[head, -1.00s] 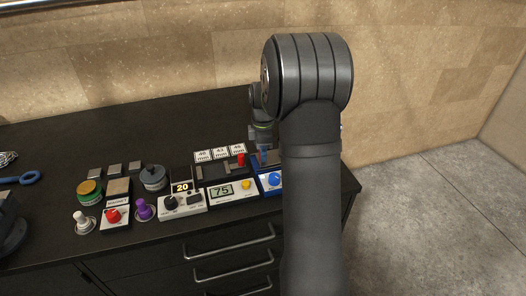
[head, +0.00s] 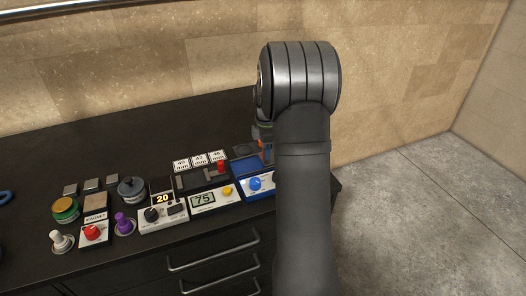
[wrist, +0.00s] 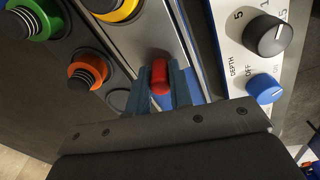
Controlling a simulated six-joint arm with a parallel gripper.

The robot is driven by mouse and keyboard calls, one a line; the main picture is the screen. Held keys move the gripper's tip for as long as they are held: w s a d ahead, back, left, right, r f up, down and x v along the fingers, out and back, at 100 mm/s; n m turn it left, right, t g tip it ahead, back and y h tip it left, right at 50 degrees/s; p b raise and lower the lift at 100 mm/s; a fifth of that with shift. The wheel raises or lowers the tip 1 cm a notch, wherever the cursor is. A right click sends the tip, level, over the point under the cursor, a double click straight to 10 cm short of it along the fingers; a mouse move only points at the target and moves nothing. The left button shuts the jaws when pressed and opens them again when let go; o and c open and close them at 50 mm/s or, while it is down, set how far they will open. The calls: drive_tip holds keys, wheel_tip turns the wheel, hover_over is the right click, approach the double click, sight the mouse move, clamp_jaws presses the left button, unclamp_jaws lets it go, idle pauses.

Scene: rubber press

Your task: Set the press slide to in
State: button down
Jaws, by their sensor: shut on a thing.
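A red slide handle (wrist: 159,72) shows in the middle of the wrist view, on the press unit's silver slide strip (wrist: 140,38). My gripper (wrist: 160,88) has its two blue fingers on either side of the handle and is shut on it. Blue shows on the strip just below the handle. In the head view my arm hides most of the gripper and of the press. The blue panel (head: 246,166) with a blue knob (head: 255,184) shows left of my arm. I cannot read any slide position marks.
In the wrist view, a black depth knob (wrist: 268,35) and a blue off/on knob (wrist: 264,88) sit right of the slide. Green (wrist: 32,18), yellow (wrist: 110,8) and orange (wrist: 87,72) ringed parts sit left. The head view shows another red lever (head: 220,167) on a black gauge unit.

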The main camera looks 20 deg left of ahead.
drive_tip(key=c, duration=1.3)
unclamp_jaws()
wheel_tip(320, 180, up, 18)
drive_tip(key=shift+f, duration=0.25)
